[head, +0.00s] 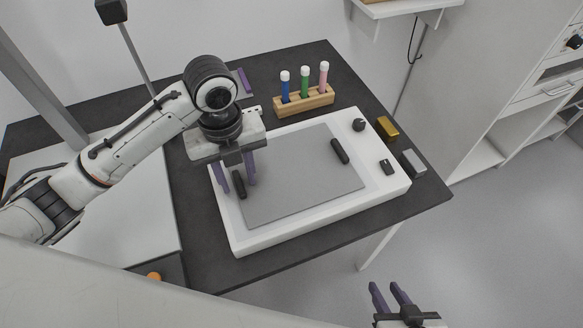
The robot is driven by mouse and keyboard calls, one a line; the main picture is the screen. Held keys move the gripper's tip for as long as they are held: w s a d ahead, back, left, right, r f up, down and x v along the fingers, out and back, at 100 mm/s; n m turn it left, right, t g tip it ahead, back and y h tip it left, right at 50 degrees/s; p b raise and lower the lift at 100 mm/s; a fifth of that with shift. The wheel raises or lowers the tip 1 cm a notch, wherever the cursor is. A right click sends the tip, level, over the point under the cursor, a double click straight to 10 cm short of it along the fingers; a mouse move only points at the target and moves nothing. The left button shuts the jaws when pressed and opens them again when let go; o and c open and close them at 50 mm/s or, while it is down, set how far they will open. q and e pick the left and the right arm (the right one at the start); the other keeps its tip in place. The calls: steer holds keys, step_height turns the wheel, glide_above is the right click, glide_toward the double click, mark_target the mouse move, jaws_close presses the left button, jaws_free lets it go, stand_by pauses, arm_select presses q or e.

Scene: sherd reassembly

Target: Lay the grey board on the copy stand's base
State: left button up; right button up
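The grey board (295,180) lies flat on a white slab (385,197) with a dark knob. The board has a black handle near its left edge (239,188) and another near its right edge (340,151). My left gripper (238,188) points down at the left handle, its purple fingers apart on either side of it; I cannot tell whether they touch it. My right gripper (390,292) is open and empty, low in front of the table. A white panel (135,225) at the left, by a thin upright post, looks like the copy stand's base, partly hidden by my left arm.
A wooden rack (304,100) with blue, green and pink tubes stands behind the slab. A gold block (387,127) and a grey block (413,163) sit right of it. A purple strip (244,80) lies behind. The dark table (215,275) is bare in front.

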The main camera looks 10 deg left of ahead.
arm_select(q)
jaws_close()
